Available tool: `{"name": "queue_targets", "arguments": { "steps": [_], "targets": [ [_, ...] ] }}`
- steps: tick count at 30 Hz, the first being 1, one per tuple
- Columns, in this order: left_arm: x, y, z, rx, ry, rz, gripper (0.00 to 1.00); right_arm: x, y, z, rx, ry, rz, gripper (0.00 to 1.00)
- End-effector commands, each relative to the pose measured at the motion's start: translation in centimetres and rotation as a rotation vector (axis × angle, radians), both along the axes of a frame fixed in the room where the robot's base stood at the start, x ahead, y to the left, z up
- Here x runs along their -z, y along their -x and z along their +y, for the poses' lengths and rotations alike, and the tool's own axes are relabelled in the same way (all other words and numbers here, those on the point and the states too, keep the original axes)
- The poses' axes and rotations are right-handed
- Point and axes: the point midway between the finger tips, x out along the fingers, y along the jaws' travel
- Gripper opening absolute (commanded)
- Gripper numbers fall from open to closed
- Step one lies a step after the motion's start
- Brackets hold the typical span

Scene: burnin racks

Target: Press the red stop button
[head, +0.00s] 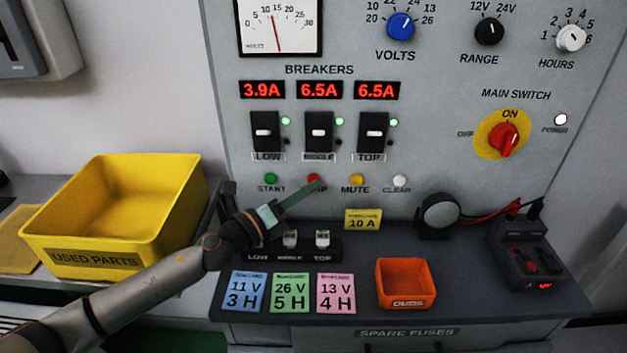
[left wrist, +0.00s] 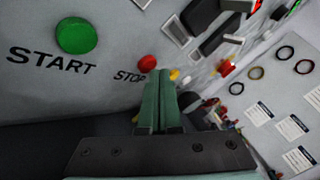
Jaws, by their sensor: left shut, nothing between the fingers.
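The red stop button (head: 314,180) is on the grey panel, in the row under the breakers, between the green start button (head: 271,179) and the yellow mute button (head: 357,180). My left gripper (head: 318,185) is shut and empty, its green fingers pointing at the stop button and partly covering its label. In the left wrist view the stop button (left wrist: 147,62) shows just left of the tips of my left gripper (left wrist: 160,75). I cannot tell whether the tips touch it. My right gripper is not in view.
A yellow used parts bin (head: 110,215) stands at the left. On the bench are a fuse holder (head: 290,248), coloured cards (head: 290,292), an orange duds box (head: 405,284), a round black device (head: 438,215) and a meter with red leads (head: 527,258).

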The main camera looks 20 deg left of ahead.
Motion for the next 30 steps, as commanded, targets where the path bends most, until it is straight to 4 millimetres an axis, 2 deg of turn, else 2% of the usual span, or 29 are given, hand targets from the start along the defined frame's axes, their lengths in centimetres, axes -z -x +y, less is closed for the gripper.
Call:
{"name": "queue_targets", "arguments": {
  "steps": [30],
  "targets": [
    [-0.04, -0.83, 0.29, -0.002, 0.0, -0.001, 0.0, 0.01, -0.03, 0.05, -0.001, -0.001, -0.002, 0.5]
  ]
}}
